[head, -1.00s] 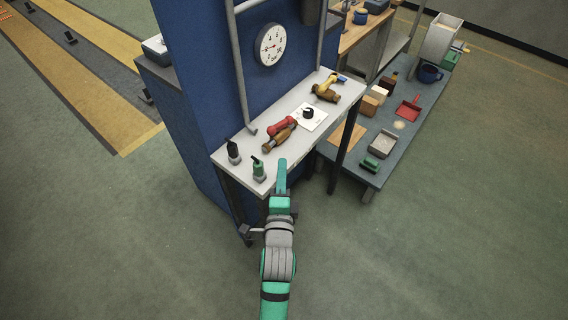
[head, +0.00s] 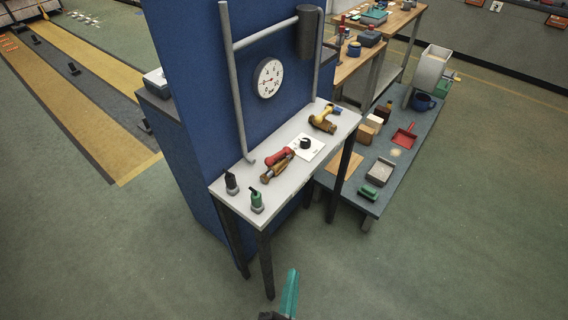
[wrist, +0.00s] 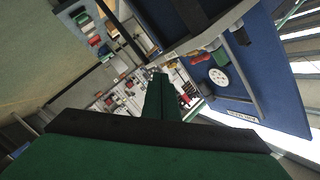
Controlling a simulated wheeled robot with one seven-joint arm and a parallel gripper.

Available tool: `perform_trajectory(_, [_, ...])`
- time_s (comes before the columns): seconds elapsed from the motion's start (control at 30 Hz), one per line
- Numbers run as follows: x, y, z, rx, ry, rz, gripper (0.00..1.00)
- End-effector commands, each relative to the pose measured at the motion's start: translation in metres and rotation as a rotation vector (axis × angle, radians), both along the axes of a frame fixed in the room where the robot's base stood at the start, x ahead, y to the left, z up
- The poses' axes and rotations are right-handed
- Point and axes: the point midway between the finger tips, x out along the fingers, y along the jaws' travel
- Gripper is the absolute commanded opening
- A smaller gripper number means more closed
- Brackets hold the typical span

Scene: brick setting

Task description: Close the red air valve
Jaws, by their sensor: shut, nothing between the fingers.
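The red air valve (head: 278,157) has a red handle and a brown-orange body, and lies on the white shelf in front of the blue panel. In the wrist view a small red part (wrist: 200,58) shows near the gauge, probably the same valve. A similar valve with a yellow handle (head: 323,118) sits farther back on the shelf. My gripper (head: 291,290) is shut and empty, at the bottom of the head view, in front of and apart from the shelf. Its green fingers also show in the wrist view (wrist: 160,95).
The white shelf (head: 232,201) also holds a black-topped fitting (head: 231,183), a green-topped fitting (head: 256,201) and a black knob on a white card (head: 305,144). A round gauge (head: 268,78) and grey pipes are on the blue panel. A low grey bench (head: 345,190) stands right. Floor in front is clear.

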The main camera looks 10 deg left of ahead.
Motion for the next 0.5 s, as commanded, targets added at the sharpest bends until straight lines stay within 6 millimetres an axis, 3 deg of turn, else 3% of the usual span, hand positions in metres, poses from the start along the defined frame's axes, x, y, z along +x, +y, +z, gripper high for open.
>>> perform_trajectory(0.1, [-0.044, -0.014, -0.008, -0.184, 0.025, 0.002, 0.00])
perform_trajectory(0.3, [-0.107, -0.035, -0.008, -0.494, 0.054, 0.027, 0.00])
perform_trajectory(0.5, [-0.146, -0.047, 0.000, -0.708, 0.072, 0.056, 0.00])
